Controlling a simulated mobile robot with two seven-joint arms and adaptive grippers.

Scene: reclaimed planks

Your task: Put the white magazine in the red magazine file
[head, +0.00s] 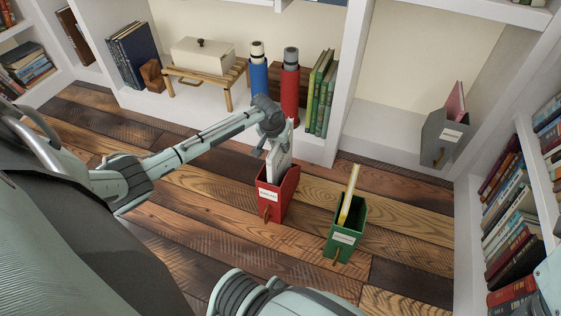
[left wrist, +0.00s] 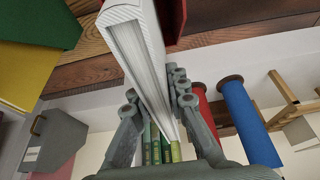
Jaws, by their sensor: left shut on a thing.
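The white magazine (head: 281,160) is upright and slightly tilted at the red magazine file (head: 270,203), which stands on the plank floor with a label on its front. Its lower end appears to be inside the file's open top; how deep is hidden by the file wall. My left gripper (head: 278,139) is above the file, shut on the magazine's upper part. In the left wrist view, the magazine (left wrist: 137,45) runs between the fingers (left wrist: 157,103), and a strip of the red file (left wrist: 174,17) shows behind it. My right gripper is out of view.
A green file (head: 344,238) with a yellow magazine (head: 349,194) stands to the right of the red one. A grey file (head: 441,141) holding a pink magazine is on the right shelf ledge. Red (head: 290,92) and blue rolls stand on the shelf behind. Floor between is clear.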

